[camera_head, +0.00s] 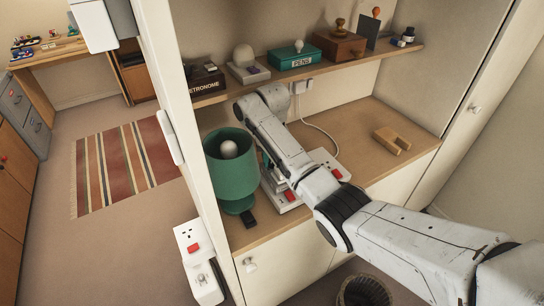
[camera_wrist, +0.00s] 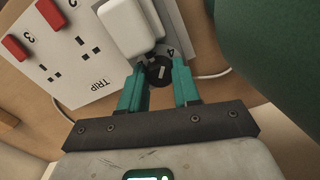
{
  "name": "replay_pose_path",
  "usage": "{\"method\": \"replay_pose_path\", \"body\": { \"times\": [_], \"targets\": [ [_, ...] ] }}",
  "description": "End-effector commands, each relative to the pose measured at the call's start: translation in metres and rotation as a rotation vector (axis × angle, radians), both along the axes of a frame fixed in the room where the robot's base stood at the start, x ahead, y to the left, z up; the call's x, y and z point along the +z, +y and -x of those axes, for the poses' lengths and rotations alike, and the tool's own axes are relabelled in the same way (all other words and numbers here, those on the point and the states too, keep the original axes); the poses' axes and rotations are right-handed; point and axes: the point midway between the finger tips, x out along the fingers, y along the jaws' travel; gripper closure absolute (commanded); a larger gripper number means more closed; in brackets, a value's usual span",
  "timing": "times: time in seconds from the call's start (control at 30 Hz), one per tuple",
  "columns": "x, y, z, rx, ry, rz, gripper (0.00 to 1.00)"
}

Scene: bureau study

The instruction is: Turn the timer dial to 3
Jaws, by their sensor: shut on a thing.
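In the wrist view, my gripper (camera_wrist: 160,75) has its two teal fingers on either side of a small round black dial (camera_wrist: 159,74) with a pale mark. The fingers close on it. A label reading 4 sits just above the dial, partly covered. The dial is next to a white block (camera_wrist: 131,25) on a white socket panel (camera_wrist: 92,88). The panel carries red switches, a 3 and the word TRIP. In the head view, the panel (camera_head: 291,208) lies on the desk, partly behind my arm; the dial and my fingertips cannot be made out there.
A green lamp (camera_head: 232,177) stands close left of the panel and fills the upper right of the wrist view. A shelf (camera_head: 285,75) with boxes runs above. A wooden block (camera_head: 391,140) lies on the desk at right.

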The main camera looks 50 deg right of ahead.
Motion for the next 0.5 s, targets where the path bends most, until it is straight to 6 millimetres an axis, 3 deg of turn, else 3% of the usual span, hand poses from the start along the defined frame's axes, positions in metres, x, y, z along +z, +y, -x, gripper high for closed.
{"method": "replay_pose_path", "body": {
  "times": [0.5],
  "targets": [
    [0.0004, 0.0004, -0.0004, -0.24, 0.0, 0.0, 0.99]
  ]
}}
